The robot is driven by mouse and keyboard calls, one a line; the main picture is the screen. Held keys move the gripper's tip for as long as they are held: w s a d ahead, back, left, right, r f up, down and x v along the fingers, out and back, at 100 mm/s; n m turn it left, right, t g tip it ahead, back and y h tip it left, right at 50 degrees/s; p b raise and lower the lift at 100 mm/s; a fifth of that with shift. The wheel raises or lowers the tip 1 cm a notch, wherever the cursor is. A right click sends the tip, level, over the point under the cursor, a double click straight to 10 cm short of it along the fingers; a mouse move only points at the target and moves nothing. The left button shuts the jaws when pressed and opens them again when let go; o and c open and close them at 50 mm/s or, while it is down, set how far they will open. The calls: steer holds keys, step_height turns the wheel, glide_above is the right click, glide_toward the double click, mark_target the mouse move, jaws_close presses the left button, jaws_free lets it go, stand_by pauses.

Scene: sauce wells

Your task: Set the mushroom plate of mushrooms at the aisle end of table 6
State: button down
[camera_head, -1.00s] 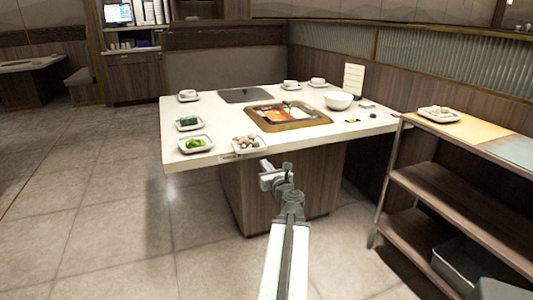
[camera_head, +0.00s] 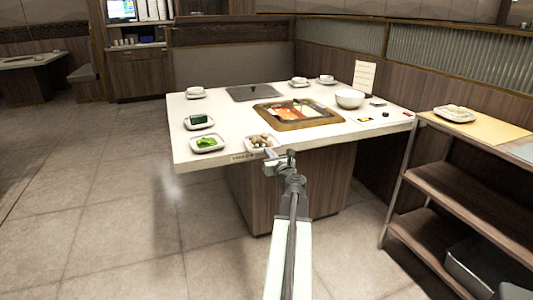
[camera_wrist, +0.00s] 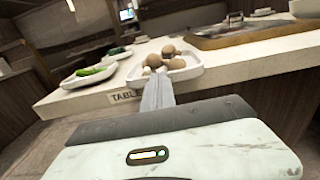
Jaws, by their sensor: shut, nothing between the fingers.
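The mushroom plate (camera_head: 262,143) is a small white square dish of brown mushrooms at the near edge of the white table (camera_head: 210,108). It also shows in the wrist view (camera_wrist: 190,72), right above a label on the table edge that reads "TABLE"; the number is not legible. My gripper (camera_head: 280,158) is shut and empty. In the head view it overlaps the near edge of the plate. In the wrist view the closed fingers (camera_wrist: 158,92) point at the plate's near side; I cannot tell whether they touch it.
A plate of green vegetables (camera_head: 207,143) and a dark green dish (camera_head: 199,121) stand left of the mushrooms. A shelf cart (camera_head: 470,200) stands at right. Floor at left is clear.

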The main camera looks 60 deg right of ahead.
mark_target(263, 146)
steer(key=shift+w, duration=0.1)
steer(key=x, duration=0.9)
steer(key=shift+w+d, duration=0.2)
steer(key=shift+d, duration=0.05)
steer(key=shift+a, duration=0.1)
steer(key=shift+s+a, duration=0.25)
steer(key=v, duration=1.3)
steer(key=shift+s, duration=0.2)
